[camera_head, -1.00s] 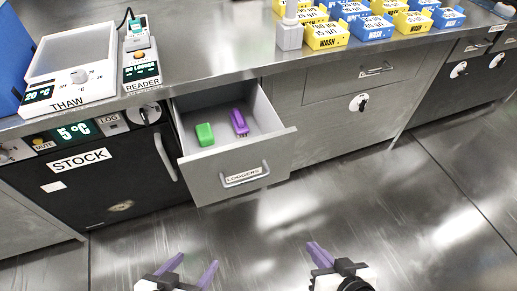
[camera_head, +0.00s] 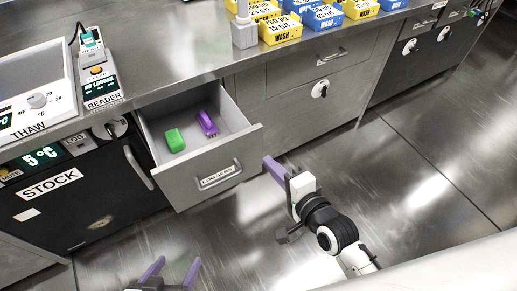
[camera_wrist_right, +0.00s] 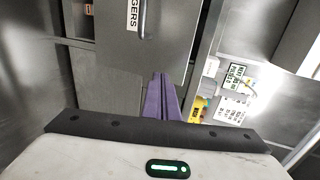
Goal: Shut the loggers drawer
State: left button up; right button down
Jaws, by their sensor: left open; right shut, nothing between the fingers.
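The loggers drawer (camera_head: 185,186) stands pulled out from under the counter. Its front has a bar handle (camera_head: 220,174) and a label. A green logger (camera_head: 174,140) and a purple logger (camera_head: 207,123) lie inside. My right gripper (camera_head: 269,164) is shut and empty, just right of the drawer front. In the right wrist view its purple fingers (camera_wrist_right: 162,98) are together below the drawer's handle (camera_wrist_right: 143,20); I cannot tell whether they touch the drawer. My left gripper (camera_head: 174,268) is open and empty at the bottom, in front of and below the drawer.
A black STOCK unit (camera_head: 75,205) with its own handle stands left of the drawer. A closed cabinet (camera_head: 310,105) is to the right. The counter (camera_head: 180,60) above bears the reader (camera_head: 97,75), the THAW unit (camera_head: 30,95) and several yellow and blue bins. The floor in front is clear.

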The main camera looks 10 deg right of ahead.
aim_at(252, 142)
jog(key=x, duration=0.4)
jog(key=r+x, duration=0.1)
jog(key=x, duration=0.1)
jog(key=shift+w+a, duration=0.2)
jog(key=shift+w, duration=0.3)
